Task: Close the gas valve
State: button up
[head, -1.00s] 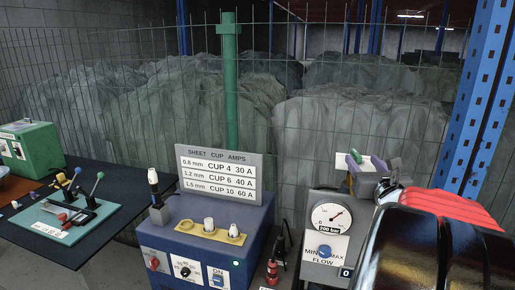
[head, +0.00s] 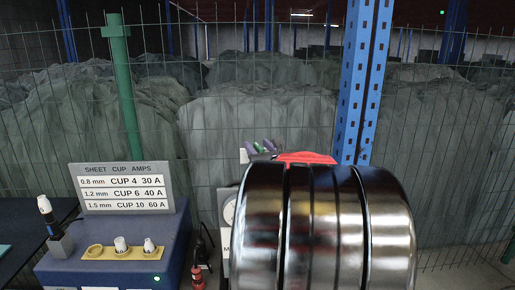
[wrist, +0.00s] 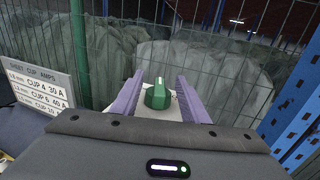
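A green knob (wrist: 157,97), which looks like the gas valve, sits between the two purple fingers of my gripper (wrist: 159,77) in the wrist view. A pale plate shows behind it. The fingers are apart, one on each side, with visible gaps to the knob. In the head view a small bit of the green knob (head: 259,149) shows between the purple fingertips (head: 262,146). My arm hides most of the gripper and the stand there. I cannot tell how deep the fingers reach around the knob.
A blue welding unit (head: 130,240) with a sheet, cup and amps sign (head: 122,188) stands at left. A red bottle-like thing (head: 197,278) stands beside it. A wire fence and a blue post (head: 360,80) are behind. A pressure gauge (head: 229,212) is mostly hidden by my arm.

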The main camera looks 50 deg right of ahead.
jog(key=c, duration=0.7)
jog(key=shift+a, duration=0.15)
jog(key=shift+c, duration=0.3)
jog(key=shift+r, duration=0.15)
dwell(1.3)
jog(key=o, duration=1)
jog(key=shift+o, duration=0.2)
jog(key=shift+s, duration=0.1)
jog(key=v, duration=1.3)
jog(key=shift+s, duration=0.3)
